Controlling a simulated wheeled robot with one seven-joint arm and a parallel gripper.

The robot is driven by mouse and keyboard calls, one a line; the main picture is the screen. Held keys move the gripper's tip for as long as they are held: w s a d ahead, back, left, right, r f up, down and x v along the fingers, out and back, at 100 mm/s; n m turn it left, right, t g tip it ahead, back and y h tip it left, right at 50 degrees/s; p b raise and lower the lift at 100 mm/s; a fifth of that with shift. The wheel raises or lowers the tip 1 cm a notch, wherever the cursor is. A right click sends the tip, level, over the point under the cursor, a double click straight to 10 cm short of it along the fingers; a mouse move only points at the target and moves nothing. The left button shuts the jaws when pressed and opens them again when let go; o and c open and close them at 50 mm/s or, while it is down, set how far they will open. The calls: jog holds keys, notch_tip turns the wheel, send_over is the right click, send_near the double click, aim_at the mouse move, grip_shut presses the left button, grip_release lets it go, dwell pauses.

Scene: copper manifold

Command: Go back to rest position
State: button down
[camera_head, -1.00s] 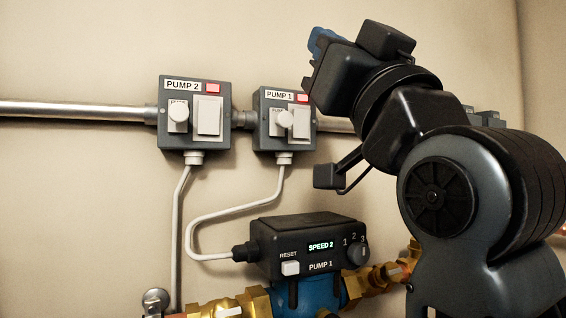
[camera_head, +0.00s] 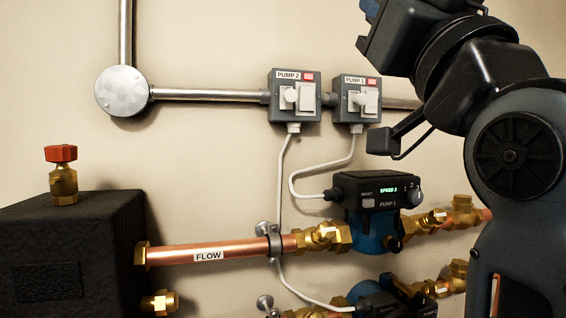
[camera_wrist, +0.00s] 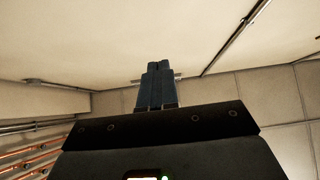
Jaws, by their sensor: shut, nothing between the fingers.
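My gripper (camera_wrist: 158,68) shows in the wrist view with its blue fingers together and nothing between them. It points up toward the ceiling and wall. In the head view, my arm is folded at the upper right, and the gripper's blue part (camera_head: 369,8) is cut off by the top edge. It is apart from the pump boxes and pipes.
Switch boxes PUMP 2 (camera_head: 295,97) and PUMP 1 (camera_head: 357,99) are on the wall. The PUMP 1 controller (camera_head: 377,190), with a lit display, sits below them. A copper FLOW pipe (camera_head: 215,252) runs from a black block (camera_head: 75,245) at left. Open wall lies between.

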notch_tip(320, 180, down, 21)
jog(key=d+m+g+h, duration=0.1)
jog(key=d+g+h, duration=0.1)
jog(key=h, duration=0.1)
jog(key=s+d+f+m+g+h, duration=0.1)
jog(key=s+d+f+g, duration=0.15)
jog(key=f, duration=0.65)
jog(key=s+d+f+g+h, duration=0.15)
jog(key=s+f, duration=0.25)
jog(key=f, duration=0.5)
jog(key=s+d+f+m+g, duration=0.1)
jog(key=s+d+f+g, duration=0.15)
jog(key=s+f, duration=0.95)
jog(key=s+d+f+g+h, duration=0.1)
jog(key=s, duration=0.7)
jog(key=s+d+f+g+h, duration=0.1)
jog(key=s+f, duration=0.1)
jog(key=s, duration=0.7)
jog(key=shift+s+d+f, duration=0.25)
jog(key=shift+s, duration=0.05)
